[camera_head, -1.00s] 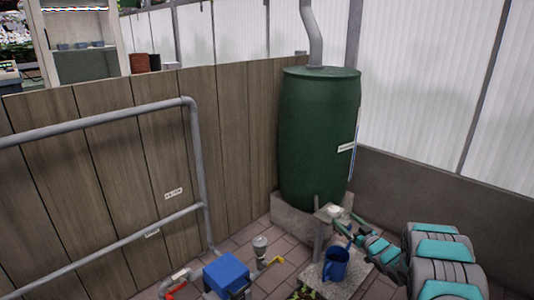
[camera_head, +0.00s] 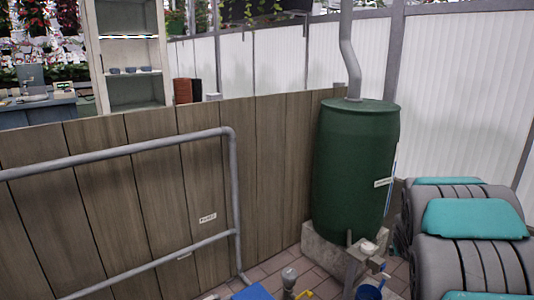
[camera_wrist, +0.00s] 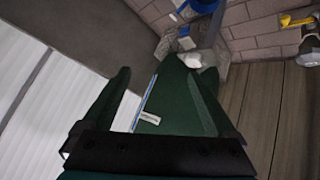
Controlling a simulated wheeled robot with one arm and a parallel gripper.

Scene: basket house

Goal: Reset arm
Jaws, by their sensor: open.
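My gripper (camera_wrist: 157,74) shows in the wrist view with its two dark fingers spread apart and nothing held between them. Beyond the fingers is the green barrel (camera_wrist: 160,95) with a white label, seen tilted. A blue mug (camera_head: 369,292) stands low beneath the barrel's front, cut off by the lower edge. The mug appears apart from the gripper.
The green barrel (camera_head: 354,165) stands on a concrete block (camera_head: 322,248) in the corner. A wooden panel wall (camera_head: 275,150) and a grey pipe rail (camera_head: 232,185) are at left. A small stand (camera_head: 352,262) is before the barrel. White panels close the back right.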

